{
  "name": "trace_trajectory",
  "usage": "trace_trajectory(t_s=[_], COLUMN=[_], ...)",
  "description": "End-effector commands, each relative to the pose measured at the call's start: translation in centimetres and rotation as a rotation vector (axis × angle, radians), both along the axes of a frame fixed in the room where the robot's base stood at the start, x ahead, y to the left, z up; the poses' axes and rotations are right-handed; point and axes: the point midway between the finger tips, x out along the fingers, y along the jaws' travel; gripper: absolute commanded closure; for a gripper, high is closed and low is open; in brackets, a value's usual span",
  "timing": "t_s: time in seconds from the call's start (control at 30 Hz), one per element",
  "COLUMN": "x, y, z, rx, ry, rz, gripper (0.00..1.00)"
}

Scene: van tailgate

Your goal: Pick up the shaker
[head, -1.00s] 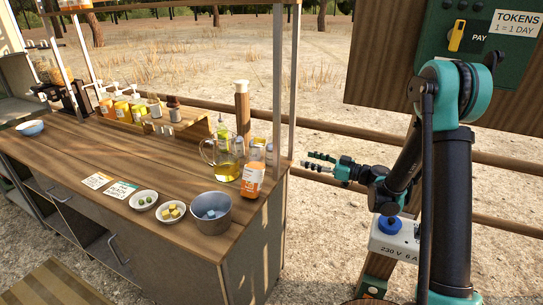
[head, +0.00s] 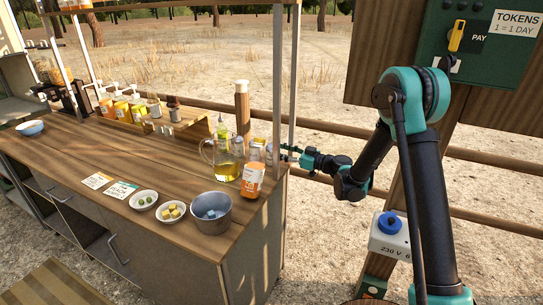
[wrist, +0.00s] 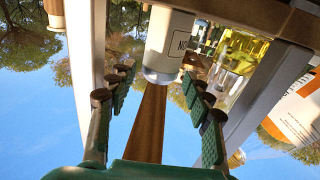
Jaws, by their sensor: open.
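In the wrist view, which is upside down, a white cylinder with a grey cap and a printed label, likely the shaker (wrist: 170,42), stands just beyond and between the fingertips. In the head view a small pale shaker (head: 269,153) stands at the counter's right end, beside the post and partly hidden. My gripper (head: 287,151) reaches in from the right at the post, level with the small bottles. In the wrist view my gripper (wrist: 157,73) is open, with one finger on each side and nothing held. Contact with the shaker cannot be told.
A glass jug with yellow liquid (head: 228,162) and an orange-labelled bottle (head: 252,180) stand close by. The post (head: 278,100) is right beside my gripper. A metal bucket (head: 211,213) sits at the front corner. The counter's middle (head: 120,155) is mostly clear.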

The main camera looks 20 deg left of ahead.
Motion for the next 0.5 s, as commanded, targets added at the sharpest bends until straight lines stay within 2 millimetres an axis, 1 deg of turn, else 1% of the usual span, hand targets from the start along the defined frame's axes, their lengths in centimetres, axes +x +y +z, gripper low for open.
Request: trace_trajectory(t_s=[0.1, 0.23, 0.33, 0.5], x=[0.2, 0.5, 0.6, 0.7], y=[1.8, 3.6, 4.2, 4.2], z=[0.1, 0.1, 0.1, 0.1], rx=[0.000, 0.000, 0.000, 0.000], ry=[0.000, 0.000, 0.000, 0.000], rz=[0.004, 0.004, 0.001, 0.001], gripper=[0.49, 0.49, 0.49, 0.49])
